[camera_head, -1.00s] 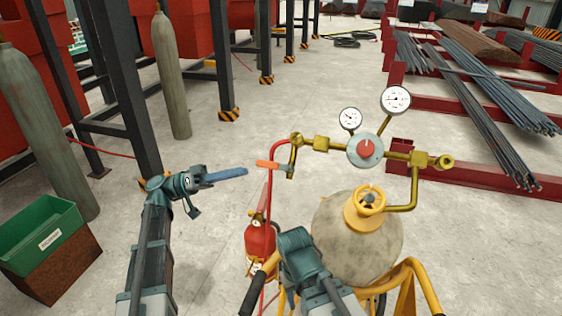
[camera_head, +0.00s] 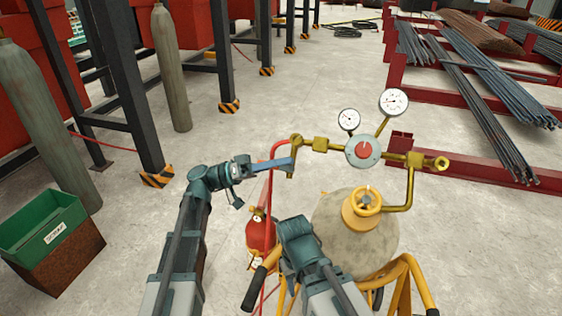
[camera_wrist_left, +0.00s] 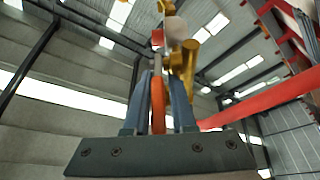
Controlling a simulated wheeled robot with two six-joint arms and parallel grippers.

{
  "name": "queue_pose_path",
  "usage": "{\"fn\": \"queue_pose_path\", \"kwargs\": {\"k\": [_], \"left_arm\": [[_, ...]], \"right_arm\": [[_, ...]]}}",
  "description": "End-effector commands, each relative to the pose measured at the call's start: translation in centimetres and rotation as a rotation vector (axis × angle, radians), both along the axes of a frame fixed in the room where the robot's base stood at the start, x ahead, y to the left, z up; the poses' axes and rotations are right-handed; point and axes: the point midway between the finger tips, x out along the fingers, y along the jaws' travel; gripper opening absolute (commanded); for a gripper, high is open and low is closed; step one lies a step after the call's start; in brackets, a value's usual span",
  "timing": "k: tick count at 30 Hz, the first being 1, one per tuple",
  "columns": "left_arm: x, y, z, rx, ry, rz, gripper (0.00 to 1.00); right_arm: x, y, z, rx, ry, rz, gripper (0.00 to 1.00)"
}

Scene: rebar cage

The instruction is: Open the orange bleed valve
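The orange bleed valve handle (camera_wrist_left: 158,103) stands between the two blue fingers of my left gripper (camera_wrist_left: 160,98) in the left wrist view. A narrow gap shows beside the handle, so the fingers look open around it rather than clamped. In the head view my left gripper (camera_head: 275,165) reaches the lower end of the brass pipe (camera_head: 295,148), left of the gauges, and hides most of the handle. My right arm (camera_head: 302,250) is at the bottom centre, in front of the round tank; its fingers do not show.
A red hose (camera_head: 271,190) hangs close to my left gripper, beside a red cylinder (camera_head: 260,232). The brass manifold carries two gauges (camera_head: 393,102) and a red-centred regulator (camera_head: 363,150) above the round tank (camera_head: 340,225).

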Motion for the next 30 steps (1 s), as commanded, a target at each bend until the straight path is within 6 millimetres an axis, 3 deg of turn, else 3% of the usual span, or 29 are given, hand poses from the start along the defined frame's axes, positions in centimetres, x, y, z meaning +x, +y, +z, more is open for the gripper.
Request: {"fn": "queue_pose_path", "kwargs": {"k": [3,7,30], "left_arm": [[0.01,0.02,-0.01,0.000,0.000,0.000,0.22],[0.02,0.03,-0.01,0.000,0.000,0.000,0.00],[0.02,0.05,-0.02,0.001,0.000,0.001,0.00]], "right_arm": [[0.00,0.00,-0.01,0.000,0.000,0.000,0.50],[0.00,0.00,-0.01,0.000,0.000,0.000,0.50],[0.00,0.00,-0.01,0.000,0.000,0.000,0.50]]}}
